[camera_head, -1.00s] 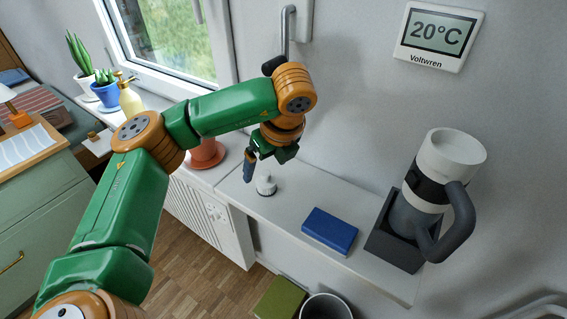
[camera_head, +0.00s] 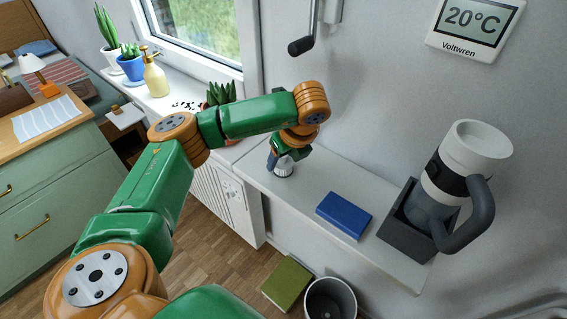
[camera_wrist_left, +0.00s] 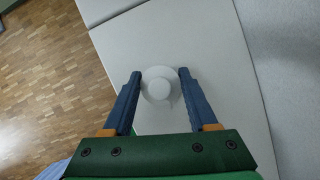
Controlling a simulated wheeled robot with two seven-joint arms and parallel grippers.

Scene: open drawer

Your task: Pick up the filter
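The filter (camera_head: 284,171) is a small white round piece with a raised knob, standing on the white shelf (camera_head: 330,185). My left gripper (camera_head: 279,161) has come down over it and partly hides it in the head view. In the left wrist view the filter (camera_wrist_left: 158,88) lies between the two blue fingertips of my left gripper (camera_wrist_left: 160,77). The fingers are apart, one on each side of it. I cannot tell whether they touch it. My right gripper is not in view.
A blue box (camera_head: 344,215) lies on the shelf to the right. Beyond it a white and dark grey handled device (camera_head: 462,165) stands in a dark holder (camera_head: 405,235). A potted plant (camera_head: 221,93) stands to the left. A green book (camera_head: 287,283) and a bin (camera_head: 330,300) are on the floor.

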